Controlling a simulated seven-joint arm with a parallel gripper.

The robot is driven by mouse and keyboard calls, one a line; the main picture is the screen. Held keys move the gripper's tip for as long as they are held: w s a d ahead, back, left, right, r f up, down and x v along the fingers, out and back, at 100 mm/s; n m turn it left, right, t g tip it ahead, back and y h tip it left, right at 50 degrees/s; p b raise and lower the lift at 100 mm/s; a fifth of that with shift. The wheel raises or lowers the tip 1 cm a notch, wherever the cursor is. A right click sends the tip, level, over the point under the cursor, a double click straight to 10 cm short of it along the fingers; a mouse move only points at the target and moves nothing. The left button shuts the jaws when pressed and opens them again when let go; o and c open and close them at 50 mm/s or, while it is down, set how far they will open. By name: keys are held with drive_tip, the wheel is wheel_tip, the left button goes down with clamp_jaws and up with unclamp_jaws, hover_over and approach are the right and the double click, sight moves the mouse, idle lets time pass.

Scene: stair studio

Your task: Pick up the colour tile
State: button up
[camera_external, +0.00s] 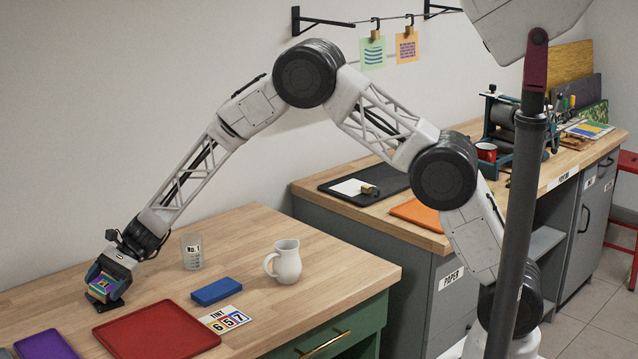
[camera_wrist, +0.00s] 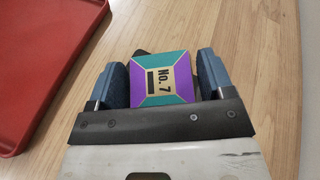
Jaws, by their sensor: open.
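A red tray (camera_external: 157,331) lies just right of my gripper; its rim (camera_wrist: 75,60) also shows in the wrist view. A purple item (camera_external: 45,345) lies in front.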

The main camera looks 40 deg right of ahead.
sight(104, 283)
idle(0.4)
drive_tip(key=c, duration=0.8)
drive_tip(key=shift+r, duration=0.1)
drive_tip(key=shift+r, duration=0.8)
wheel_tip(104, 283, up, 2)
drive_tip(key=shift+r, duration=0.1)
drive_tip(key=s+d, duration=0.3)
drive_tip(key=s, duration=0.1)
drive_tip(key=s+d, duration=0.3)
drive_tip(key=s, duration=0.1)
drive_tip(key=s+d+r, duration=0.1)
drive_tip(key=s+d, duration=0.3)
drive_tip(key=shift+s, duration=0.15)
